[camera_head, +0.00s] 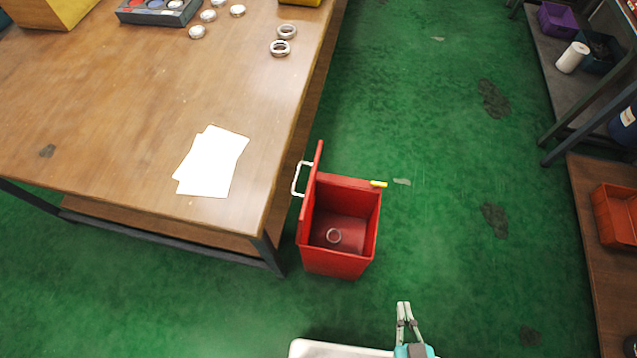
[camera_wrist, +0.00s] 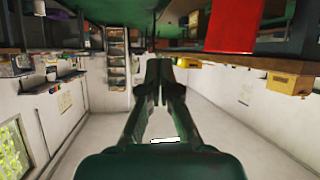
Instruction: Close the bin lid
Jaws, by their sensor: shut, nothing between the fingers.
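The red bin (camera_head: 340,262) stands on the green floor beside the table's corner. Its lid (camera_head: 312,190) is open and stands upright along the bin's left side, with a pale handle (camera_head: 298,179) facing the table. In the wrist view my gripper (camera_wrist: 159,68) shows shut, and a red surface (camera_wrist: 234,28), probably the bin, is at the top right.
The wooden table (camera_head: 120,120) fills the left, with papers (camera_head: 213,162), several metal rings and a dark tray (camera_head: 158,12). A yellow piece (camera_head: 378,184) is at the bin's back right corner. Shelves (camera_head: 606,240) with containers line the right. Green floor between is free.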

